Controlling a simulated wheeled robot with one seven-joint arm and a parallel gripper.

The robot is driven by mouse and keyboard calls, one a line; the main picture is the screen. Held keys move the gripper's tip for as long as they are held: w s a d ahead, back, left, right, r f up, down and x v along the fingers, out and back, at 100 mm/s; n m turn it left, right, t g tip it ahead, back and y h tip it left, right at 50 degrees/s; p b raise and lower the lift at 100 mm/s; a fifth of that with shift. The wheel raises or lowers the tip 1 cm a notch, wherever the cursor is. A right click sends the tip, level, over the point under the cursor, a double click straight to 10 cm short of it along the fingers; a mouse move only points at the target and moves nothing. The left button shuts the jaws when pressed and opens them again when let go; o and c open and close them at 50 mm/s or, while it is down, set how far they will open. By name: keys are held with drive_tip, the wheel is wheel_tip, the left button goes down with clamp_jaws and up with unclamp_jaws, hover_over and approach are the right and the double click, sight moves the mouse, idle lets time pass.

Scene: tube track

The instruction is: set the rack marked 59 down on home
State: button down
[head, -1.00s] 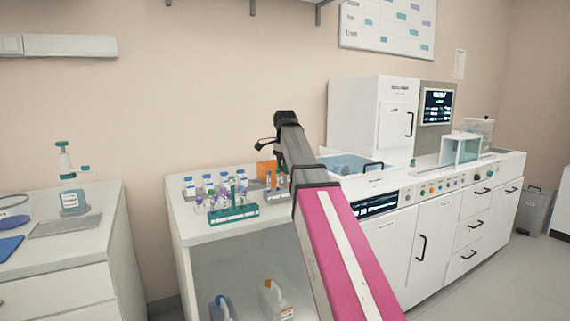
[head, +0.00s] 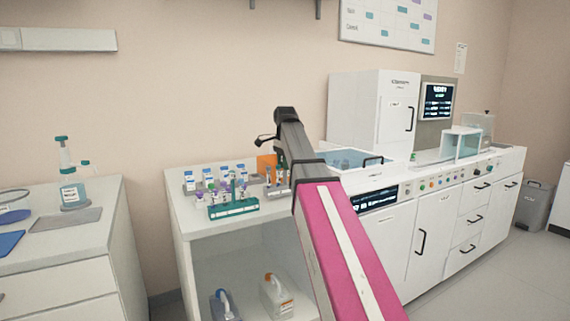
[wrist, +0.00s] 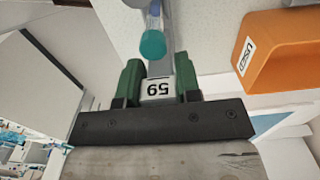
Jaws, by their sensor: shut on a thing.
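The rack marked 59 (wrist: 158,89) shows its white label, upside down, between the green fingers in the wrist view. A tube with a teal cap (wrist: 153,44) stands just past the label. My gripper (wrist: 158,66) is shut on this rack. In the head view my arm hides most of the gripper, and a small grey rack with tubes (head: 277,191) shows beside the arm over the white bench. I cannot tell whether it touches the bench top. No place marked home can be made out.
An orange bin marked USED (wrist: 283,47) is close on the right in the wrist view. A teal rack with tubes (head: 233,209) and a row of blue-capped tubes (head: 213,179) stand left of the arm on the bench (head: 190,224). A blue-lined basin (head: 350,160) is to the right.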

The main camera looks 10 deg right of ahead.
drive_tip(key=shift+f, duration=0.6)
idle(0.3)
drive_tip(key=c, duration=0.7)
unclamp_jaws()
drive_tip(key=shift+c, duration=0.2)
